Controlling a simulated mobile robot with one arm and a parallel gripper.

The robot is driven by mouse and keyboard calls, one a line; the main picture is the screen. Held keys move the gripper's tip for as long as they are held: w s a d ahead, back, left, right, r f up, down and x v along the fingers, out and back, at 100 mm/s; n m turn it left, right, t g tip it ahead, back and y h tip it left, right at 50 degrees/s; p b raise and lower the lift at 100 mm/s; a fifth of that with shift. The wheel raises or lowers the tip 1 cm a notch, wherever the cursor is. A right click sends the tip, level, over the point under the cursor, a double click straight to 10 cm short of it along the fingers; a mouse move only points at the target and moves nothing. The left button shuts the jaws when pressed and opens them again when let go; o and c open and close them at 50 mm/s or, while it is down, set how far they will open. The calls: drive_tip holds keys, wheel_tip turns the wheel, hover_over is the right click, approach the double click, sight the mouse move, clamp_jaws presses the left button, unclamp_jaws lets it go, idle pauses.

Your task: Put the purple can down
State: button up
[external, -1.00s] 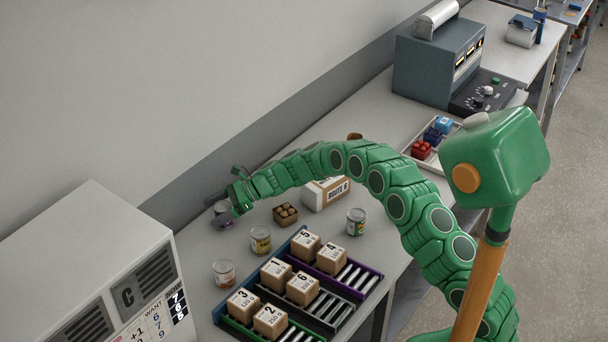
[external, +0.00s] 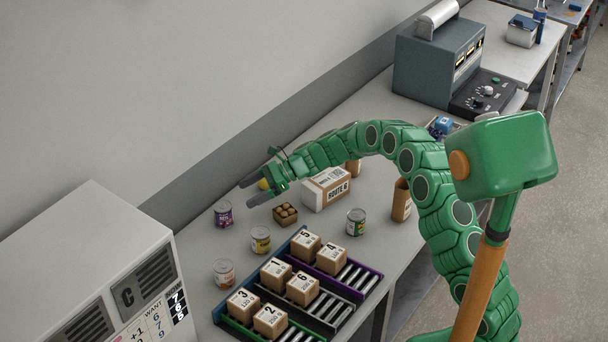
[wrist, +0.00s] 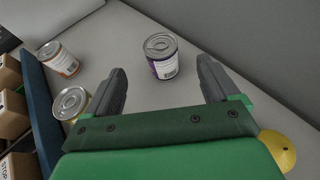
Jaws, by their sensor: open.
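My gripper (external: 252,191) is open and empty, up and to the right of the can in the external view. Both fingers show in the wrist view (wrist: 163,82) with nothing between them.
A yellow-labelled can (external: 260,239), an orange-labelled can (external: 224,272) and a green-labelled can (external: 356,222) stand nearby. A yellow round thing (wrist: 278,150) is beside my gripper. The Route 6 box (external: 326,188), a small brown crate (external: 285,214) and racks of numbered boxes (external: 345,284) are to the right.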

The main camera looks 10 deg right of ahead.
drive_tip(key=s+d+r+n+g+h, duration=0.1)
drive_tip(key=s+d+r+n+h, duration=0.1)
drive_tip(key=s+d+r+n, duration=0.55)
drive_tip(key=s+d+r+n+h, duration=0.25)
drive_tip(key=s+d+r, duration=0.25)
drive_tip(key=s+d, duration=0.6)
drive_tip(key=s+d+n+h, duration=0.3)
drive_tip(key=s+d+h, duration=0.1)
drive_tip(key=s+d, duration=0.9)
drive_tip(key=s+d+f+n+t+h, duration=0.1)
drive_tip(key=s+d+n+h, duration=0.2)
drive_tip(key=s+d, duration=1)
drive_tip(key=d+h, duration=0.1)
drive_tip(key=d, duration=0.6)
drive_tip(key=shift+d+f+h, duration=0.2)
drive_tip(key=shift+d+h, duration=0.05)
drive_tip(key=shift+h, duration=0.1)
